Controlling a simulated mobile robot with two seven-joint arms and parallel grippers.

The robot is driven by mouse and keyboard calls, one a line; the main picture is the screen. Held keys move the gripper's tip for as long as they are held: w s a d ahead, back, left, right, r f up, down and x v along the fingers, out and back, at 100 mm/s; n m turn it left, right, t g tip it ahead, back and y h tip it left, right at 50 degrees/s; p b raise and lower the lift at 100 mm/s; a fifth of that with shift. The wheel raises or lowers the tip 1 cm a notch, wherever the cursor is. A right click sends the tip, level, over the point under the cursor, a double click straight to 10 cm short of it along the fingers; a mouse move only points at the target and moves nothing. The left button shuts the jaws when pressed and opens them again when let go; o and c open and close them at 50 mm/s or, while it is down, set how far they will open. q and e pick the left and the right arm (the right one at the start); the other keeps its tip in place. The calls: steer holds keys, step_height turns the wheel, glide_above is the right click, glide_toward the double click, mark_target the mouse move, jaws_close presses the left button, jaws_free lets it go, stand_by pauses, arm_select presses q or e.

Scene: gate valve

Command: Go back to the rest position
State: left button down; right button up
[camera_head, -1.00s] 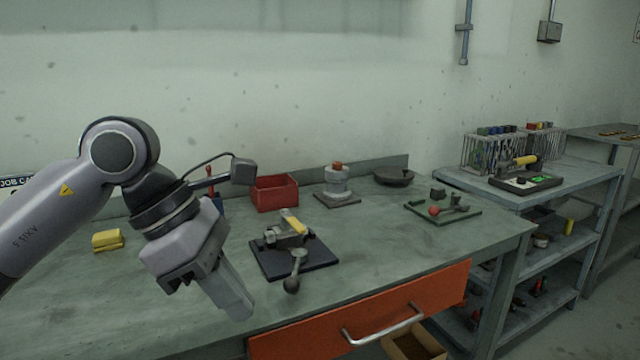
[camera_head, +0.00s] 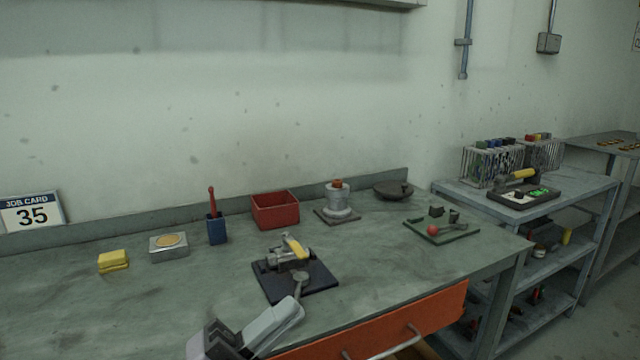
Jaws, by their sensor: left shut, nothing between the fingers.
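My left gripper (camera_head: 268,328) is at the bottom edge of the head view, in front of the bench edge and near the orange drawer. Its fingers are together with nothing between them, and the rest of the arm is out of the picture. The gate valve (camera_head: 288,250), with a yellow part on top, sits on a dark square plate (camera_head: 318,277) on the bench. A lever with a round grey end lies at the plate's front, apart from my gripper as far as I can see. My right gripper is not in view.
The green bench (camera_head: 90,310) holds a yellow block (camera_head: 113,260), a tin (camera_head: 168,246), a blue holder (camera_head: 216,229), a red bin (camera_head: 275,209) and a grey flanged part (camera_head: 338,203). The orange drawer (camera_head: 440,312) stands out at the front. The bench's left front is clear.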

arm_select(q)
steer(key=a+f+n+t+y+p, duration=0.1)
steer(key=a+f+n+t+y, duration=0.3)
steer(key=f+n+y, duration=0.5)
steer(key=a+f+n+t+y+p, duration=0.1)
steer(key=a+f+n+t+y, duration=0.1)
steer(key=a+f+n+y, duration=0.55)
steer(key=s+a+f+n+g+y+p, duration=0.1)
steer(key=s+a+f+n+g+y, duration=0.2)
steer(key=s+f, duration=1.1)
steer(key=a+f+n+g, duration=0.1)
steer(key=n+g, duration=0.2)
steer(key=n, duration=0.3)
steer(key=shift+f+n+g+p, duration=0.3)
steer(key=shift+n+p, duration=0.05)
steer(key=shift+w, duration=0.1)
